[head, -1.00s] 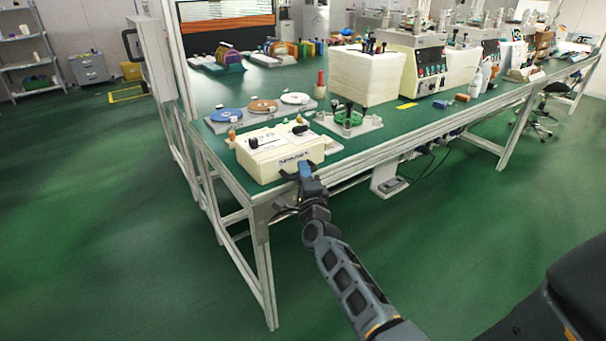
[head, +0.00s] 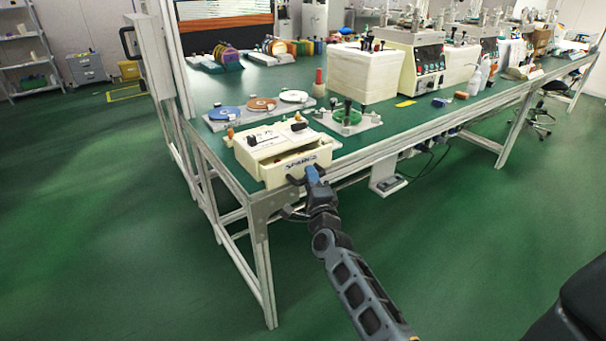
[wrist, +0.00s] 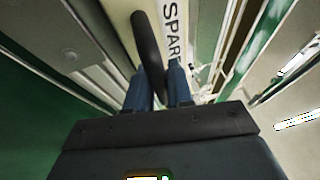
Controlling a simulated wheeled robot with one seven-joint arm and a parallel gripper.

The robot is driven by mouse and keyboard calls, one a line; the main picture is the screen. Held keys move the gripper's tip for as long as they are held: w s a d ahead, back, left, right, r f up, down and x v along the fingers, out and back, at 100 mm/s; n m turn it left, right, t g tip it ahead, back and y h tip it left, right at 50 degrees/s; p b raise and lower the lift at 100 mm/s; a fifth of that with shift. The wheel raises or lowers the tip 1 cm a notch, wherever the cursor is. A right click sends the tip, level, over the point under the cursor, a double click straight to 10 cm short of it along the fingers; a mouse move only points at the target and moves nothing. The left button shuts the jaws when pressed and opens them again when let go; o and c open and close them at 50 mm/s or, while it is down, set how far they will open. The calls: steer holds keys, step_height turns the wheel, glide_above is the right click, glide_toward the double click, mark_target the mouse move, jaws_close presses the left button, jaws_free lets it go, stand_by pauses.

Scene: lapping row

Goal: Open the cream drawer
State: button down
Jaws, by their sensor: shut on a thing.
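The cream drawer (head: 297,169) sits in a cream box (head: 262,139) at the near left corner of the green bench. It stands partly open, with a dark gap and some contents showing behind its front. My gripper (head: 312,175) is at the drawer front. In the wrist view, the blue fingers (wrist: 160,88) are closed around a dark bar handle (wrist: 147,42) beside the lettering "SPAR" on the drawer front (wrist: 172,22).
Discs on a grey plate (head: 262,106) lie behind the box. A grey fixture with a green disc (head: 347,117) and a white block (head: 364,75) stand to the right. The floor (head: 400,270) in front of the bench is clear.

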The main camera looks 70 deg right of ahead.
steer(key=s, duration=0.1)
steer(key=s+a, duration=0.2)
steer(key=shift+s+a+f+b, duration=0.1)
steer(key=shift+s+a+b, duration=0.2)
steer(key=shift+s, duration=0.1)
steer(key=c, duration=1.4)
jaws_free()
steer(key=shift+d, duration=0.1)
steer(key=v, duration=0.7)
steer(key=shift+s+a, duration=0.2)
steer(key=shift+a, duration=0.15)
